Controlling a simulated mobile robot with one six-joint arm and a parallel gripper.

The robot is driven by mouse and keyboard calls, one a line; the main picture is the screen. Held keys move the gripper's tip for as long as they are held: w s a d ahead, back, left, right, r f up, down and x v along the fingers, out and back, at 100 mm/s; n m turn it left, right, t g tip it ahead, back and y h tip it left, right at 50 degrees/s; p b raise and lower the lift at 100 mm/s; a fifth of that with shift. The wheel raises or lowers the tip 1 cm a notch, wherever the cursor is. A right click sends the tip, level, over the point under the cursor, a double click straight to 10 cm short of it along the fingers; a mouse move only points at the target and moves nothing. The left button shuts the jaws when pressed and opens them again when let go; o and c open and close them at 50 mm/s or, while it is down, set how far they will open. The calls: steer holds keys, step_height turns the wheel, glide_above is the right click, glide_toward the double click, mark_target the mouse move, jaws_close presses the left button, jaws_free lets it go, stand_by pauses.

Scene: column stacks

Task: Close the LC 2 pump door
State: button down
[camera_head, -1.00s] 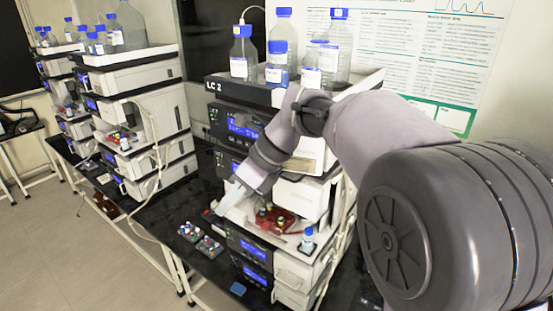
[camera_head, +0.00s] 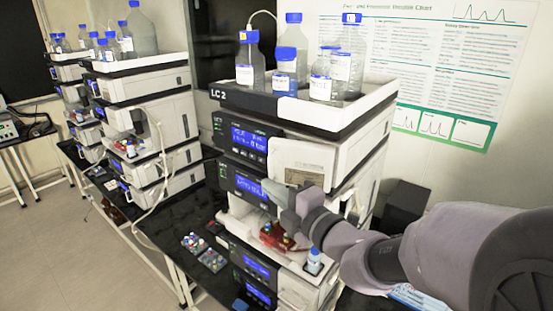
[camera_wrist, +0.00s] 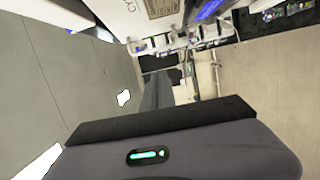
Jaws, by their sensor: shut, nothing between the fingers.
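The LC 2 stack stands in the centre of the head view, with the label "LC 2" on its top tray (camera_head: 250,103). A pale door panel (camera_head: 306,158) with a brownish grille sits right of the upper blue displays. Its exact opening angle is hard to tell. In the wrist view a white panel (camera_wrist: 125,14) with a similar grille and some lettering shows at the top edge. My gripper (camera_head: 268,188) is just below the panel, in front of the stack, pointing left. It is shut and empty. Its narrow fingers (camera_wrist: 155,90) also show in the wrist view. Whether it touches the panel is unclear.
Several blue-capped bottles (camera_head: 286,65) stand in the top tray. Below my gripper is an open bay with a red part (camera_head: 273,236) and a small blue-capped bottle (camera_head: 314,262). Vial racks (camera_head: 204,252) lie on the dark bench. Another stack stands at left.

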mark_target(276, 169)
steer(key=w, duration=0.3)
steer(key=shift+w+d, duration=0.3)
steer(key=shift+w, duration=0.1)
steer(key=shift+p, duration=0.4)
steer(key=w+p, duration=0.4)
steer(key=w, duration=0.1)
steer(key=shift+r, duration=0.1)
steer(key=shift+w+a, duration=0.1)
steer(key=shift+s, duration=0.3)
steer(key=shift+d, duration=0.2)
